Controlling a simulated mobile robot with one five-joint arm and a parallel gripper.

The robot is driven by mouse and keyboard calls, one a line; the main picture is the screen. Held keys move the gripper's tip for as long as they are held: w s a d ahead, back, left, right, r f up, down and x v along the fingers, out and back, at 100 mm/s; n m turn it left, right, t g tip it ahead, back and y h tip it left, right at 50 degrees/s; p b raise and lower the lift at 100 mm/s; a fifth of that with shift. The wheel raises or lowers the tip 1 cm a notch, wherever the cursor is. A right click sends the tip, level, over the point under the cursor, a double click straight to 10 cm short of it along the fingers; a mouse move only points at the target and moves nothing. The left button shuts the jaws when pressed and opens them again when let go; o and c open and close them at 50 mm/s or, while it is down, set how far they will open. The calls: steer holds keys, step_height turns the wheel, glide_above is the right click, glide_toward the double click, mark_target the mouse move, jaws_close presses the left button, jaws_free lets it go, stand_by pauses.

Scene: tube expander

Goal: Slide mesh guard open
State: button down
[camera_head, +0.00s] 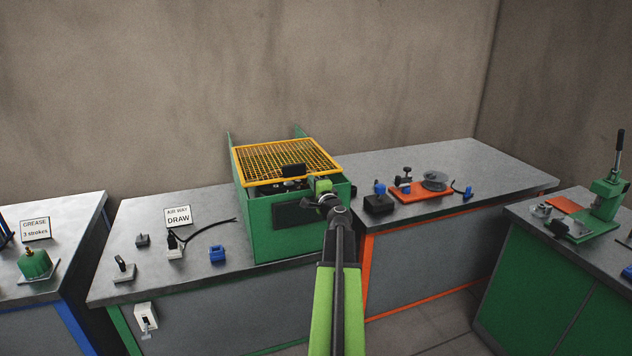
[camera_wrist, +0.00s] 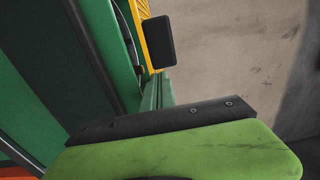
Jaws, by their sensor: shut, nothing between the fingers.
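The yellow mesh guard (camera_head: 285,160) lies over the top of the green tube expander housing (camera_head: 290,232). A gap shows under its front edge, with dark parts inside the housing. A black block-shaped handle (camera_head: 293,170) sits at the guard's front edge; it also shows in the wrist view (camera_wrist: 159,42) beside a strip of the yellow frame (camera_wrist: 139,12). My gripper (camera_head: 318,187) is at the housing's front right, just right of and below the handle. It is shut and empty. In the wrist view its green and black finger lies below the handle, apart from it.
On the bench left are a DRAW sign (camera_head: 178,216), a black cable and a blue block (camera_head: 217,254). To the right are a black block (camera_head: 379,204) and an orange plate fixture (camera_head: 420,191).

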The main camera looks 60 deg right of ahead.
steer(key=v, duration=0.9)
steer(key=shift+a, duration=0.25)
